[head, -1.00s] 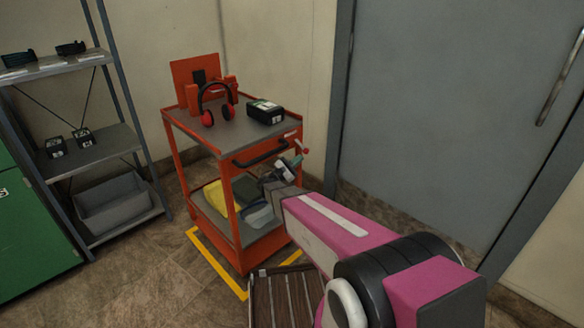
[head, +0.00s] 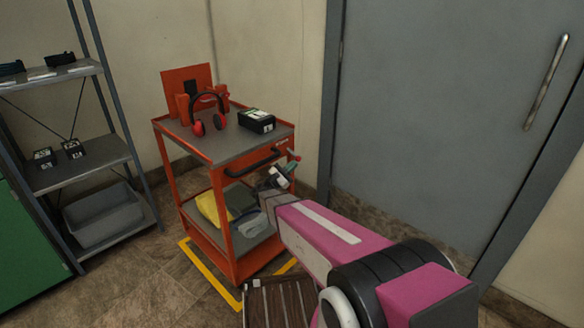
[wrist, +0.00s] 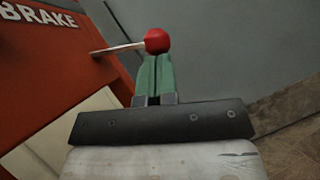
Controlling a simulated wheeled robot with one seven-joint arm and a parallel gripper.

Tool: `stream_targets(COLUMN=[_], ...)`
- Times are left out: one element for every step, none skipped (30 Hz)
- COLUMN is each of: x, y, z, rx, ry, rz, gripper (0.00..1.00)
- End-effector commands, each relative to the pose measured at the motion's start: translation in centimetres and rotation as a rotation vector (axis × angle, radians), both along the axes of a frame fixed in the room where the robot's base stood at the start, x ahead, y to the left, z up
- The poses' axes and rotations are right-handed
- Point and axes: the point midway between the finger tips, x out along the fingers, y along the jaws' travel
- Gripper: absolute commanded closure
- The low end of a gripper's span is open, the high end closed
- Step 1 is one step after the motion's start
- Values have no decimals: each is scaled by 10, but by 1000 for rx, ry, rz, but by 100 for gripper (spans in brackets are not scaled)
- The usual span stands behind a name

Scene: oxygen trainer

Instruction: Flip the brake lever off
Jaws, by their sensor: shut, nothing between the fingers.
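The brake lever (wrist: 118,48) is a thin pale rod with a red ball knob (wrist: 157,41), on the orange cart's front next to the white BRAKE label (wrist: 36,14). It sticks out to the right, roughly level in the wrist view. In the head view the red knob (head: 296,157) shows at the cart's front right corner. My gripper (wrist: 152,62) has green fingers, closed together and empty. The fingertips are right at the knob, overlapping its lower edge in the wrist view; I cannot tell whether they touch. My gripper also shows in the head view (head: 288,168).
A grey door (head: 440,120) stands to the right. A metal shelf (head: 90,172) stands left. A slatted wooden item (head: 280,303) lies below my arm.

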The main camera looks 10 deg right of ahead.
Motion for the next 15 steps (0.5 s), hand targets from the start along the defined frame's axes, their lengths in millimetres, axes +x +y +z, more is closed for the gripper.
stream_targets(x=[-1, -1, -2, -2, -3, -4, -5, -5, -7, -8, -9, -10, -11, -13, -14], y=[-1, -1, -1, -1, -2, -2, -3, -3, -4, -5, -6, -7, -7, -8, -10], z=[1, 1, 2, 2, 3, 4, 4, 5, 7, 8, 9, 11, 13, 14, 17], rx=[-4, -8, -14, -19, -24, -33, -40, -48, -61, -72, -83, -101, -116, -131, -154], ry=[6, 11, 19, 25, 32, 45, 55, 66, 84, 98, 115, 138, 160, 181, 211], rz=[0, 0, 0, 0, 1, 0, 0, 0, 0, 0, 0, -1, 0, 0, -1], gripper=[100, 100, 100, 100, 100, 100, 100, 100, 100, 100, 100, 100, 100, 100, 100])
